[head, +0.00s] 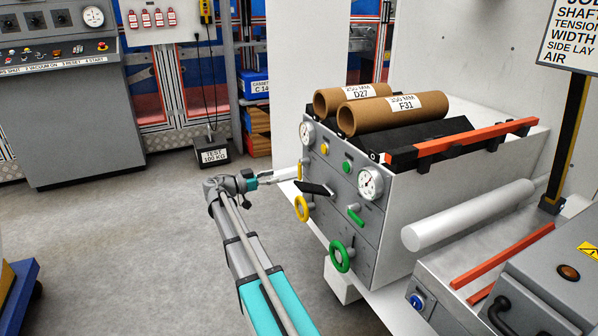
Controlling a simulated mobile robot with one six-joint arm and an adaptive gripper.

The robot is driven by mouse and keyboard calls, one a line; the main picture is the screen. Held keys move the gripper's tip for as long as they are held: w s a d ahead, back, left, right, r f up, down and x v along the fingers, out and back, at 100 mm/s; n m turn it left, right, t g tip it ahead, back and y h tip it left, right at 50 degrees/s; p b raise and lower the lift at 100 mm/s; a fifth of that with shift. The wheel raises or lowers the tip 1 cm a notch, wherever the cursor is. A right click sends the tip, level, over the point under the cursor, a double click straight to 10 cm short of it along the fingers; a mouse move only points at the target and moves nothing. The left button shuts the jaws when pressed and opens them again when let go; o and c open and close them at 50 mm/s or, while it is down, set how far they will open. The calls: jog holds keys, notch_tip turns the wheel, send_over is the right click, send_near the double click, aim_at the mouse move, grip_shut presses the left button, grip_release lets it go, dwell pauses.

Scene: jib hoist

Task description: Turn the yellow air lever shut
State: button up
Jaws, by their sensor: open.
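The yellow air lever (299,171) is a small, narrow yellow piece on the left side of the grey control panel, below the left gauge. It is partly unclear beside my gripper, and its exact angle is hard to tell. My gripper (287,176) is open at the end of the arm, reaching in from the left with its fingertips close to the lever. I cannot tell whether they touch it. A yellow handwheel (301,208) is below. A green lever (355,217) and a green handwheel (342,256) are on the panel's right side.
A dark flat piece (316,188) sticks out at mid panel, close to my gripper. Gauges (370,183) and small buttons are above. Cardboard rolls (393,113) lie on top of the machine.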

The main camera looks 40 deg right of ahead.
aim_at(299, 170)
jog(key=x, duration=1)
jog(key=shift+s+d, duration=0.1)
jog(key=shift+d, duration=0.05)
grip_shut()
